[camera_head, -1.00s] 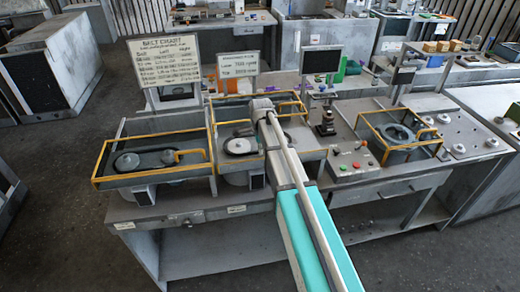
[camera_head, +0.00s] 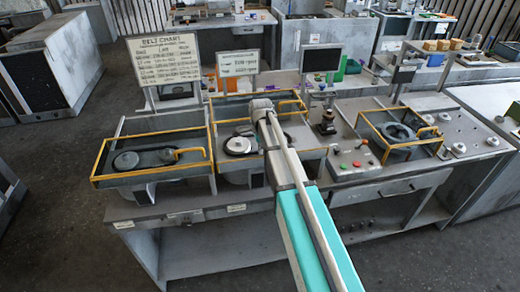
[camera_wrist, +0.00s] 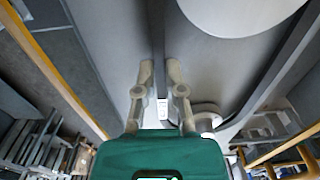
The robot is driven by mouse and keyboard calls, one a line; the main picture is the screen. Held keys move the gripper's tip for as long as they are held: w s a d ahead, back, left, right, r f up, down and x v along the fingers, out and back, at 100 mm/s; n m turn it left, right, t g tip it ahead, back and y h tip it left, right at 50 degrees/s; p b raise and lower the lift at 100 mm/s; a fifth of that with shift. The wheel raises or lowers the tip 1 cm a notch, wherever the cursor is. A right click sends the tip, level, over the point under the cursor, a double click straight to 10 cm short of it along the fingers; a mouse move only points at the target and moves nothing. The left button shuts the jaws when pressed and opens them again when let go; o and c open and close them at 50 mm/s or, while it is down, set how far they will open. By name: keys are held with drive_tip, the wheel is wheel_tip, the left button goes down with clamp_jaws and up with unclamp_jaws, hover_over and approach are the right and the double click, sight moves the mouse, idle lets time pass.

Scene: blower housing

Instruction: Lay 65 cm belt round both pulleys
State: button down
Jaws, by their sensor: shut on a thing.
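My gripper (camera_wrist: 160,70) has its two fingertips close together on a thin dark strip, the belt (camera_wrist: 158,30), in the wrist view. A large pale disc-shaped pulley (camera_wrist: 240,10) is at the top of that view, right of the fingertips. A smaller round grey pulley (camera_wrist: 207,108) sits just right of the fingers. In the head view the large pale pulley (camera_head: 238,146) lies in the middle housing (camera_head: 222,121). My arm hides the gripper, the belt and the small pulley there. I cannot tell how far the belt goes round either pulley.
Yellow-railed housings stand left (camera_head: 103,180) and right (camera_head: 412,142) of the middle one. A belt chart board (camera_head: 166,62) and a smaller sign (camera_head: 237,64) stand behind. A button box (camera_head: 354,160) and a dark monitor (camera_head: 321,60) are to the right.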

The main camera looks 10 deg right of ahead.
drive_tip(key=c, duration=0.7)
unclamp_jaws()
drive_tip(key=shift+o, duration=0.2)
drive_tip(key=shift+r, duration=0.1)
drive_tip(key=shift+r+p, duration=1.15)
drive_tip(key=shift+p, duration=0.15)
wheel_tip(320, 180, up, 5)
drive_tip(key=p, duration=0.5)
drive_tip(key=shift+s, duration=0.1)
